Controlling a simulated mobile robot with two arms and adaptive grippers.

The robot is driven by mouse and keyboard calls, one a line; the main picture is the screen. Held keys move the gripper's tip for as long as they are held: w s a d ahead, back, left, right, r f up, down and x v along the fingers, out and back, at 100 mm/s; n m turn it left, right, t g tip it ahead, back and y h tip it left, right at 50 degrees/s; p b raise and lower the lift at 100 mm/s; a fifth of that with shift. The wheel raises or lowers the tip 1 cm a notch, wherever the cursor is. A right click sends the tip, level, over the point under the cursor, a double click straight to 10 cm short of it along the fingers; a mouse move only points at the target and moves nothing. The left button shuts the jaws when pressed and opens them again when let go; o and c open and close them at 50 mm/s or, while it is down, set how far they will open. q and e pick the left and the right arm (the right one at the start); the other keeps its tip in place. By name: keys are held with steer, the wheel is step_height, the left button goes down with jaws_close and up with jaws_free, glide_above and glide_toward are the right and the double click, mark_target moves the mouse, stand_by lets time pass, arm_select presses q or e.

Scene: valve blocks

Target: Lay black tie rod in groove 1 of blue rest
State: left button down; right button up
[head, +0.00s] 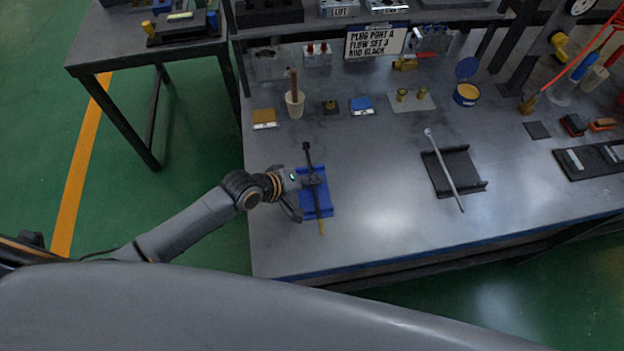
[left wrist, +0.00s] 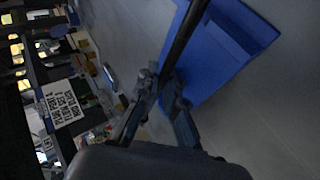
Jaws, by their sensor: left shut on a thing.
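The black tie rod (head: 308,160) has a dark knob at its far end and a yellowish tip at its near end. It lies lengthwise over the blue rest (head: 325,205) on the bench. My left gripper (head: 309,181) is shut on the rod near its middle, above the rest. In the left wrist view, the rod (left wrist: 186,32) runs from the fingers (left wrist: 168,92) across the blue rest (left wrist: 225,45). I cannot tell whether the rod touches the rest or which groove it is over. My right gripper is not in view.
A dark rest (head: 466,170) with a silver rod (head: 444,170) stands to the right. The bench between the two rests is clear.

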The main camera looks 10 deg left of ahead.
arm_select(q)
steer(key=shift+s+f, duration=0.25)
steer(key=shift+f, duration=0.25)
steer(key=shift+s+a+f, duration=0.1)
steer(key=shift+f, duration=0.1)
steer(key=c, duration=1.6)
jaws_free()
steer(key=shift+w, duration=0.2)
steer(key=shift+r, duration=0.1)
steer(key=shift+r, duration=0.15)
